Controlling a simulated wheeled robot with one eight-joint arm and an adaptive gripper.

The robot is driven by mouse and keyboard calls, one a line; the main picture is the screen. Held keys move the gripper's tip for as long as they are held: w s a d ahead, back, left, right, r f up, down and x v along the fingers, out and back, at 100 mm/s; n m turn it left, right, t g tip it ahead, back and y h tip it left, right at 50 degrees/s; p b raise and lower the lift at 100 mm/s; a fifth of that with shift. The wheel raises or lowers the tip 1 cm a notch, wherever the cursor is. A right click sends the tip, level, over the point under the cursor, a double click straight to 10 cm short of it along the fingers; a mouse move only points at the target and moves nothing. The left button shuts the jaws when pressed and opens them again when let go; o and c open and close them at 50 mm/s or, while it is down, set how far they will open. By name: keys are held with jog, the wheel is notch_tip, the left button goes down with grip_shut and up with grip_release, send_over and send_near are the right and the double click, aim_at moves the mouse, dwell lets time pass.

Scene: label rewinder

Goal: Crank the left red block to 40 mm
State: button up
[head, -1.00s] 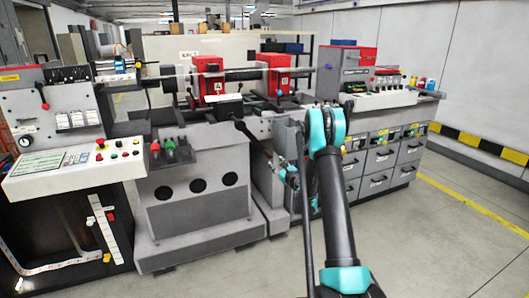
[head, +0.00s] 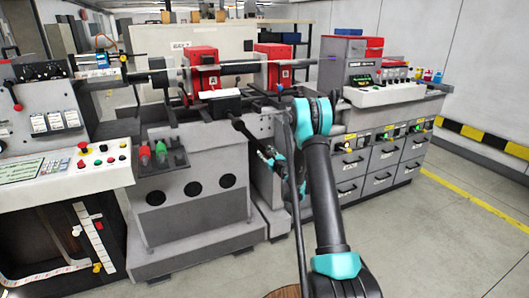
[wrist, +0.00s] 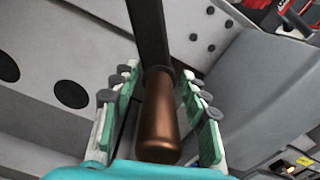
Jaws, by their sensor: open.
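The left red block (head: 203,75), marked A, sits on the dark horizontal bar of the machine. The right red block (head: 275,66), marked B, stands apart to its right. A dark crank arm (head: 243,131) slopes down from the machine front towards my gripper (head: 268,158). In the wrist view, the copper-coloured crank handle (wrist: 158,118) lies between the two green-padded fingers of my gripper (wrist: 158,86). The fingers are open, one on each side of it; contact is unclear. The dark crank arm (wrist: 150,32) runs up from the handle. Any scale reading is too small to make out.
A control panel (head: 62,165) with coloured buttons stands at left. Red and green handled items (head: 152,153) sit in a black holder left of the crank. Grey drawers (head: 375,160) are at right. The floor (head: 440,230) at right is clear.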

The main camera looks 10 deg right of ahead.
jog(key=shift+c, duration=0.2)
grip_shut()
jog(key=shift+w+d+r, duration=0.1)
jog(key=shift+d+r, duration=0.15)
jog(key=shift+d, duration=0.1)
jog(key=w+d+r+n, duration=0.2)
jog(key=d+r+n, duration=0.4)
jog(key=r, duration=0.6)
jog(key=shift+w+d+r+n, duration=0.15)
jog(key=shift+d+r+n, duration=0.15)
jog(key=shift+d+n, duration=0.15)
